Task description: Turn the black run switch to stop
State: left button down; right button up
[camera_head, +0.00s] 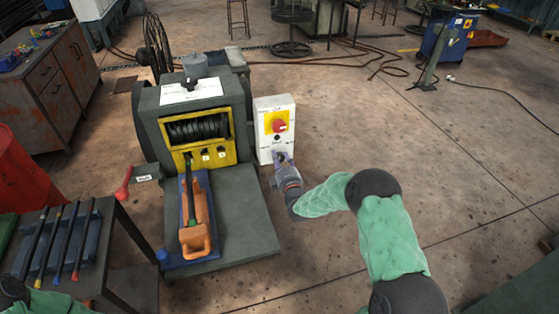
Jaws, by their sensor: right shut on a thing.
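The white control box (263,146) stands upright at the right side of the capstan drum machine (160,128). A red knob on a yellow plate (279,125) is on its upper front. My right gripper (282,160) is at the lower front of the box, below the red knob, with its fingers shut at the black run switch. The fingers cover the switch, so its setting cannot be seen. Part of my left arm shows at the bottom left corner; its gripper is not in view.
An orange tool (194,225) lies in a blue tray on the machine's front plate. A table (92,270) with several dark rods stands at the lower left, beside a red bin (15,170). The floor right of the box is clear.

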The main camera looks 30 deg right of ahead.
jog(key=shift+f, duration=0.15)
jog(key=o, duration=1.2)
jog(key=shift+c, duration=0.2)
jog(key=shift+s, duration=0.1)
jog(key=v, duration=1.1)
jog(key=shift+s, duration=0.4)
